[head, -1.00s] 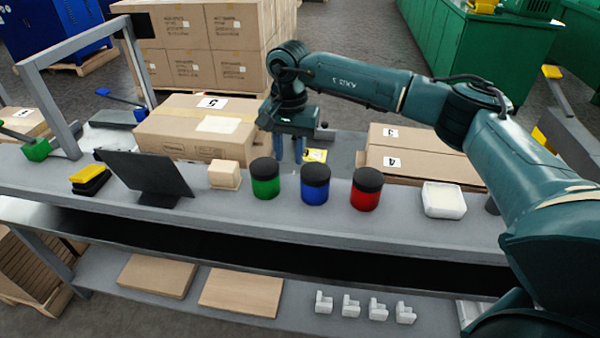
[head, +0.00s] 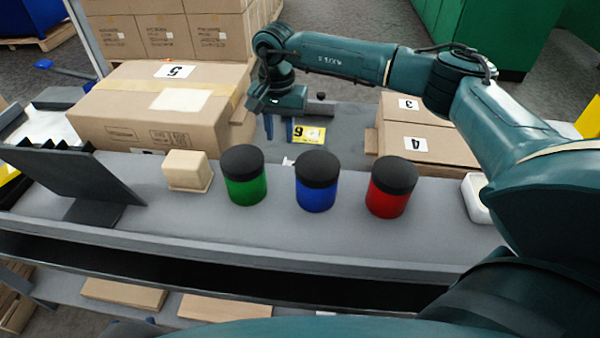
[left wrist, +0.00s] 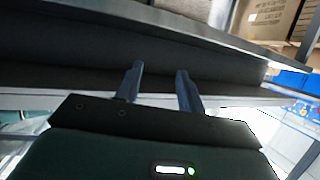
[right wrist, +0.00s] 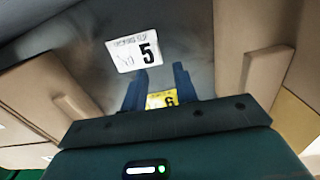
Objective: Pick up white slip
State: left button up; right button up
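The white slip (right wrist: 134,51), marked 5, lies flat on the grey surface in the right wrist view, just beyond my right fingertips and to the left. In the head view only a small white piece (head: 288,161), probably the same slip, shows behind the ledge's far edge. My right gripper (head: 280,138) is open and empty, pointing down above the grey surface. A yellow slip (head: 309,134) marked 6 lies beside it; in the right wrist view it shows between the fingers (right wrist: 160,72). My left gripper (left wrist: 159,80) is open and empty near a grey shelf edge, outside the head view.
Green (head: 243,180), blue (head: 317,186) and red (head: 391,190) black-lidded jars stand on the near ledge, with a beige block (head: 187,172). A large carton (head: 150,122) lies left of the right gripper; flatter cartons (head: 440,145) lie right.

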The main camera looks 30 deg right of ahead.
send_over(285, 159)
jog(key=a, duration=0.1)
notch_tip(285, 159, down, 4)
jog(key=shift+s+f+b, duration=0.1)
jog(key=shift+f+b, duration=0.15)
jog(key=shift+b, duration=0.05)
jog(key=f, duration=0.2)
jog(key=d+f+b, duration=0.1)
jog(key=f, duration=0.2)
jog(key=shift+w+f, duration=0.1)
jog(key=shift+w, duration=0.1)
jog(key=shift+c, duration=0.6)
grip_shut()
